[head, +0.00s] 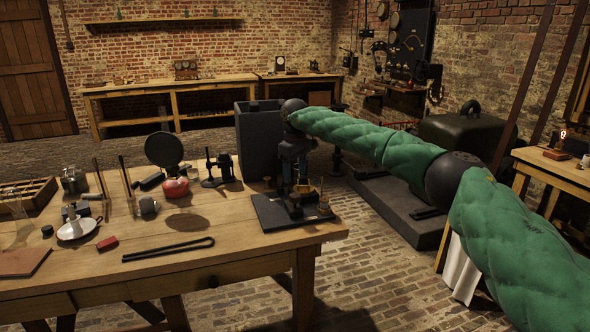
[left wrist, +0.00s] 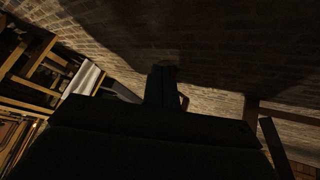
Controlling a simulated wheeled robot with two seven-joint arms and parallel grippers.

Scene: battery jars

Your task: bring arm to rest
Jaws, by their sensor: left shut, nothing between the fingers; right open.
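My right arm, in a green quilted sleeve, reaches in from the right in the head view. Its gripper (head: 293,190) points down over a dark base board (head: 274,214) at the right end of the wooden table. Small brass fittings on the board stand around the fingertips. I cannot tell from here whether the fingers touch them. My left gripper is out of the head view. In the left wrist view it is a dark shape (left wrist: 162,86), shut and empty, with brick paving and dark wall beyond.
Brick floor (head: 385,275) lies open to the right.

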